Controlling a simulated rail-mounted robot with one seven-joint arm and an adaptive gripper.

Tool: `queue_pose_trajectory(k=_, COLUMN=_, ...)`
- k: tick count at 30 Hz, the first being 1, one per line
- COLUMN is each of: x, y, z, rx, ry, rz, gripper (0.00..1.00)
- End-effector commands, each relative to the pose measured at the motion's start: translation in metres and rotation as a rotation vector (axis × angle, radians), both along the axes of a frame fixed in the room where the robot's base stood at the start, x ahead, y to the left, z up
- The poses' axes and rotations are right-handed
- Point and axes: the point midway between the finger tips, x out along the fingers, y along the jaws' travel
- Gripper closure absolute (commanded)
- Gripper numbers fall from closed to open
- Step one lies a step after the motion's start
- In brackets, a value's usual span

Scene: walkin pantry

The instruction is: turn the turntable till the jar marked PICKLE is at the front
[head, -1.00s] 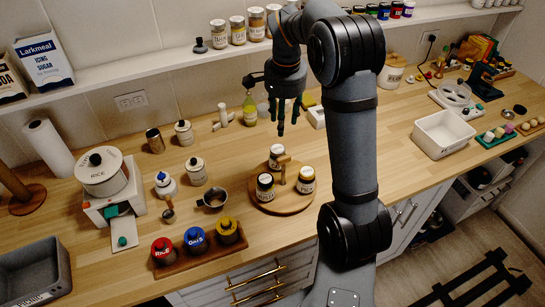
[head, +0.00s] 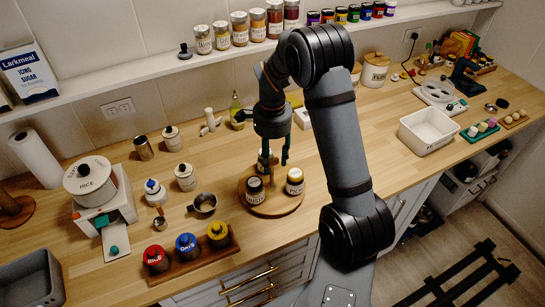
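The round wooden turntable (head: 274,208) stands on the counter near its front edge. My gripper (head: 274,163) points down over the back-middle of the turntable, fingers apart. I cannot tell whether they touch the post or a jar.
A wooden rack (head: 202,258) with red, blue and yellow-lidded jars is at front left. A white dispenser (head: 117,207) stands farther left. A white bin (head: 427,132) is to the right, with clear counter between.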

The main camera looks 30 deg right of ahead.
Motion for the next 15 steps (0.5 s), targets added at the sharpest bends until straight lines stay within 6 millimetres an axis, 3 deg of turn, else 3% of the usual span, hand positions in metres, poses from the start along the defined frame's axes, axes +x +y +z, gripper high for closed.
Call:
queue_pose_trajectory(k=9, x=0.0002, y=0.0, z=-0.0036, rx=-0.001, ry=-0.001, rz=0.001, gripper=0.6)
queue_pose_trajectory(k=15, x=0.0002, y=-0.0001, z=-0.0034, rx=-0.001, ry=-0.001, rz=0.001, gripper=0.72)
